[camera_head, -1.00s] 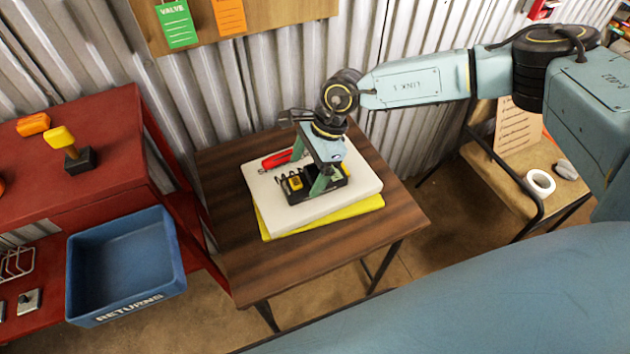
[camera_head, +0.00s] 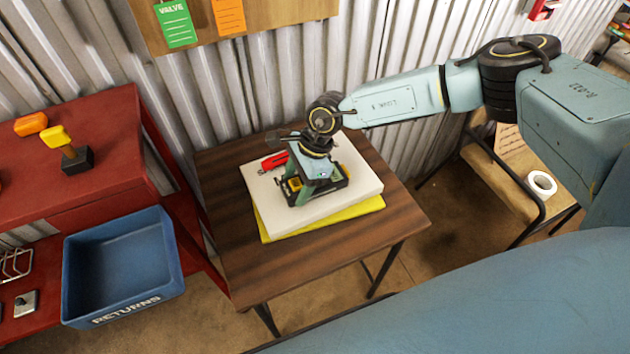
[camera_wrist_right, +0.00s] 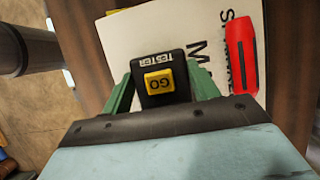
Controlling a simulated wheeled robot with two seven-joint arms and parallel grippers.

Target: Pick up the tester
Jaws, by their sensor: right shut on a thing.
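The tester (camera_wrist_right: 160,100) is a black block with a yellow GO button and its name in white letters, seen close in the right wrist view. My left gripper is not in view.
A red tool (camera_wrist_right: 242,52) lies on the white board (camera_head: 360,180), close to my right gripper. Under the board is a yellow one (camera_head: 365,208), on a brown wooden table (camera_head: 400,215). A blue RETURNS bin (camera_head: 120,308) and a red bench (camera_head: 90,125) stand left. Corrugated wall rises behind.

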